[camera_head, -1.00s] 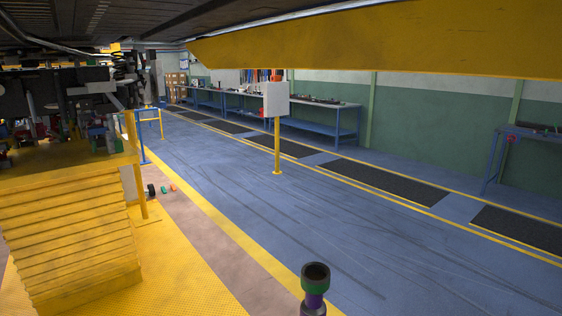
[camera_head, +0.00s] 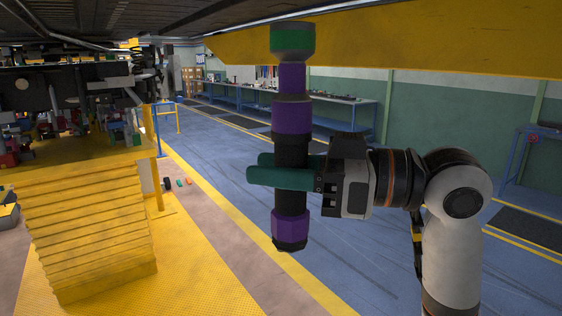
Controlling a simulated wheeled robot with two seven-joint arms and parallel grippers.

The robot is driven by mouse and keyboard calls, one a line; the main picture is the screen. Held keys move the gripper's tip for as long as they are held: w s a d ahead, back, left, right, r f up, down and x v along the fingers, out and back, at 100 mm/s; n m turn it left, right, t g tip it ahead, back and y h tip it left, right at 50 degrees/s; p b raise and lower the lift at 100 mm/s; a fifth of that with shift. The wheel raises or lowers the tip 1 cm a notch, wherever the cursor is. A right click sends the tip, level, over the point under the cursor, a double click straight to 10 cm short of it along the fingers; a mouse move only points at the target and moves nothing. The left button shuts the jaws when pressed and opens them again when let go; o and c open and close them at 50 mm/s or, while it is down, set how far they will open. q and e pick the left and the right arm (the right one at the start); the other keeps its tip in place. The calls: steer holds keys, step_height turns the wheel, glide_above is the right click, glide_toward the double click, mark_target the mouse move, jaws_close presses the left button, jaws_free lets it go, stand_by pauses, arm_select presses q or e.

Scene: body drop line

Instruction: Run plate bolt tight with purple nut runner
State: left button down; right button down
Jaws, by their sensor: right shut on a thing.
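The purple nut runner (camera_head: 292,116) stands upright in the middle of the head view, with purple and black bands and a green-ringed dark socket pointing up. My right gripper (camera_head: 272,172) is shut around its black middle part, with teal fingers. The arm comes in from the right. The socket overlaps the yellow beam in the picture; I cannot tell the gap between them. The plate bolt cannot be made out. My left gripper is not in view.
A yellow beam (camera_head: 420,45) crosses overhead, beside a dark underbody (camera_head: 110,20). A yellow ribbed platform (camera_head: 85,235) carrying machinery stands at left. Workbenches (camera_head: 345,107) line the green wall. Small items (camera_head: 180,182) lie on the floor beside the platform. The blue floor between is open.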

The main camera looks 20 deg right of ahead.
mark_target(307, 116)
steer(key=shift+s+r+n+g+y, duration=0.3)
steer(key=shift+s+r+g, duration=0.1)
steer(key=shift+s+r, duration=0.35)
steer(key=shift+f, duration=0.15)
steer(key=shift+s+d, duration=0.1)
steer(key=shift+r+p, duration=2.6)
steer(key=shift+r, duration=0.3)
steer(key=shift+f, duration=0.2)
